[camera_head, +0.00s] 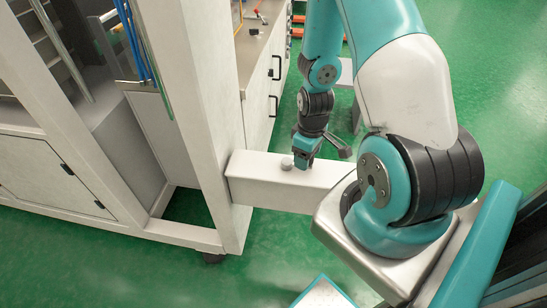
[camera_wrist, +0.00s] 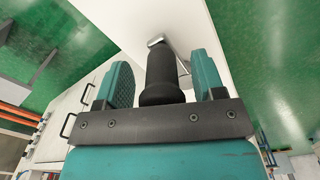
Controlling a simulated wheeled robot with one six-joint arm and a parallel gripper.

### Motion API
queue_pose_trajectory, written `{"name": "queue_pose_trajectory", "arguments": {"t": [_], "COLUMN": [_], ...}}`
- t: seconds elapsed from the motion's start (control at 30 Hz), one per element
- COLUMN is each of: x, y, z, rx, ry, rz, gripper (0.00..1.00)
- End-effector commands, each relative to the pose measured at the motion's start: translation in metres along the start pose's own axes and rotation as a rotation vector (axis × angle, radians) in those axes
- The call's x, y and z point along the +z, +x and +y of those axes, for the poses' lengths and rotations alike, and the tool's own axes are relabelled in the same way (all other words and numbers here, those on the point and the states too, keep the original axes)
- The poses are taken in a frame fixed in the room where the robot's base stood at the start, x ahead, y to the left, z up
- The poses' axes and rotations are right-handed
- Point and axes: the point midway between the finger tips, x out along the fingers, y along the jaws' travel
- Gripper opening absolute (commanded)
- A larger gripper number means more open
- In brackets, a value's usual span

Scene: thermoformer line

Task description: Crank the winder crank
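The winder crank's black grip (camera_wrist: 162,75) shows in the wrist view, with a small metal piece (camera_wrist: 155,41) at its far end. My gripper (camera_wrist: 161,66) is open, with one teal finger on each side of the grip and a visible gap on both sides. In the head view my gripper (camera_head: 303,161) points down at the pale box beam (camera_head: 260,190), beside a small round grey knob (camera_head: 287,163). The black grip cannot be made out in the head view.
The beam runs right from a white machine frame post (camera_head: 205,110). A white cabinet (camera_head: 262,95) with black handles stands behind. Green floor (camera_head: 240,270) is open in front of the beam. My own arm covers much of the right side.

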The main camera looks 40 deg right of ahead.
Motion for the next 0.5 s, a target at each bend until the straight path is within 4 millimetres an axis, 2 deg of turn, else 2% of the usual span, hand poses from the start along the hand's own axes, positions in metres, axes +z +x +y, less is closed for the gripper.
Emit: {"name": "queue_pose_trajectory", "arguments": {"t": [0.17, 0.5], "x": [0.001, 0.0], "y": [-0.002, -0.03], "z": [0.0, 0.0], "rx": [0.001, 0.001], "ry": [0.001, 0.0], "rz": [-0.001, -0.002], "gripper": [0.63, 0.63]}}
